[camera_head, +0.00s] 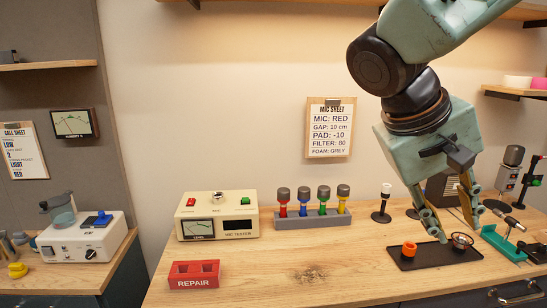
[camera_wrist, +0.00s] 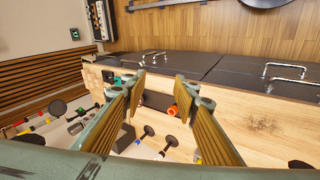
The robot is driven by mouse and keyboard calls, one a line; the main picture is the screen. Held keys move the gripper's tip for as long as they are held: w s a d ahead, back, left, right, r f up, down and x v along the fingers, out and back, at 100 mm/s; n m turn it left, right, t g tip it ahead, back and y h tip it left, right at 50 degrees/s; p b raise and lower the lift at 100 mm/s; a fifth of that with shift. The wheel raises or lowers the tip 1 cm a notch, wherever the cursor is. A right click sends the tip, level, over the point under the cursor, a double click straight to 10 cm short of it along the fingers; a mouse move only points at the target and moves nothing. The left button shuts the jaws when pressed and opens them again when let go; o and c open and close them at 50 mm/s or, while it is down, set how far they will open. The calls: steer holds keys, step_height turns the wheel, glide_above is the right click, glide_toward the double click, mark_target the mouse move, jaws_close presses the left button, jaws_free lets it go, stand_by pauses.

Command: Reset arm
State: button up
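My gripper (camera_head: 452,224) hangs at the right in the head view, fingers pointing down above the black tray (camera_head: 408,265). Its two fingers are spread apart with nothing between them. In the wrist view the open fingers (camera_wrist: 155,85) frame the bench beyond. An orange ring-like piece (camera_head: 409,249) sits on the tray; it also shows in the wrist view (camera_wrist: 172,110). A small round metal-rimmed piece (camera_head: 462,240) is near the right fingertip. I cannot tell the exact gap between the fingertips and the tray.
A mic tester (camera_head: 217,222), a grey rack of coloured microphones (camera_head: 312,218) and a red repair box (camera_head: 194,275) stand to the left. A small stand (camera_head: 382,214) is behind the tray. A green holder (camera_head: 502,243) is right of it. The bench's front middle is clear.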

steer(key=s+a+f+t+y+b, duration=0.1)
steer(key=s+a+f+y, duration=0.1)
steer(key=s+a, duration=0.4)
steer(key=s+a+f+t+y, duration=0.1)
steer(key=s+a+f+y, duration=0.2)
steer(key=s+a, duration=0.3)
steer(key=shift+s+f+n+y+b, duration=0.4)
steer(key=shift+s+y, duration=0.4)
steer(key=shift+s, duration=1.9)
